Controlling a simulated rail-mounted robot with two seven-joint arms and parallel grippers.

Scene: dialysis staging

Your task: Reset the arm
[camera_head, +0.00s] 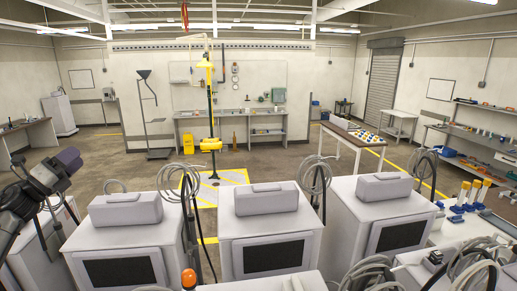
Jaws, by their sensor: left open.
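My left gripper (68,160) is at the left edge of the head view, dark and raised in front of the leftmost white machines. It is open, and nothing shows between its fingers. It is seen at an angle, so its fingertips are hard to make out. My right gripper and right arm are not in view.
White dialysis machines with dark screens stand close in front: left (122,237), middle (268,228), right (385,215). Coiled hoses (313,175) hang beside them. A table (350,136) with small bottles stands behind. A yellow safety-shower post (210,100) rises from a marked floor square (232,178).

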